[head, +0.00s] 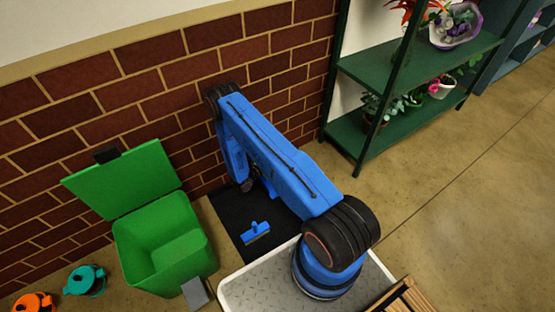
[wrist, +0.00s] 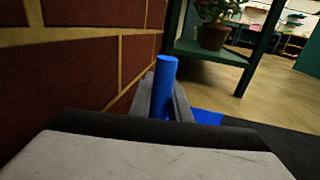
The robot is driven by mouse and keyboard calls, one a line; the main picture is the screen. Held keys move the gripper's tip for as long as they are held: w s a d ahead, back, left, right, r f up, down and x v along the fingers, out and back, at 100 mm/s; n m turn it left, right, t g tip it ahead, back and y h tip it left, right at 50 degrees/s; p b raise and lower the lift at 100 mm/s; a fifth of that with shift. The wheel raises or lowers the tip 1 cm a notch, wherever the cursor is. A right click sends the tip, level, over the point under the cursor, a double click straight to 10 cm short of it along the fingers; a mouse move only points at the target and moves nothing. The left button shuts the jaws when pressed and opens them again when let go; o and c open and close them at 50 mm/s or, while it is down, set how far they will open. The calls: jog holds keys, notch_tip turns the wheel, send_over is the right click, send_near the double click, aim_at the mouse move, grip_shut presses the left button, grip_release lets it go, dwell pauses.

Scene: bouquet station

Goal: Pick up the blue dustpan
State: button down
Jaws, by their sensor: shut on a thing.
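My gripper (wrist: 163,98) is shut on the upright blue handle of the blue dustpan (wrist: 165,88), with one grey finger on each side of it. A flat blue part (wrist: 207,117) shows low behind the right finger and looks like the pan. I cannot tell whether the dustpan touches the floor.
A small blue brush (head: 256,232) lies on the black mat (head: 226,212). An open green bin (head: 165,240) stands left of the mat. A brick wall (head: 150,75) is close behind. A green plant shelf (head: 385,125) stands right. Teal (head: 86,281) and orange (head: 35,302) cans stand lower left.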

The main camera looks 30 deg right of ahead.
notch_tip(320, 180, up, 6)
jog(key=s, duration=1.9)
notch_tip(320, 180, up, 10)
jog(key=shift+s+d+f, duration=0.2)
jog(key=shift+s+d, duration=0.1)
jog(key=shift+d, duration=0.05)
dwell(0.8)
dwell(1.9)
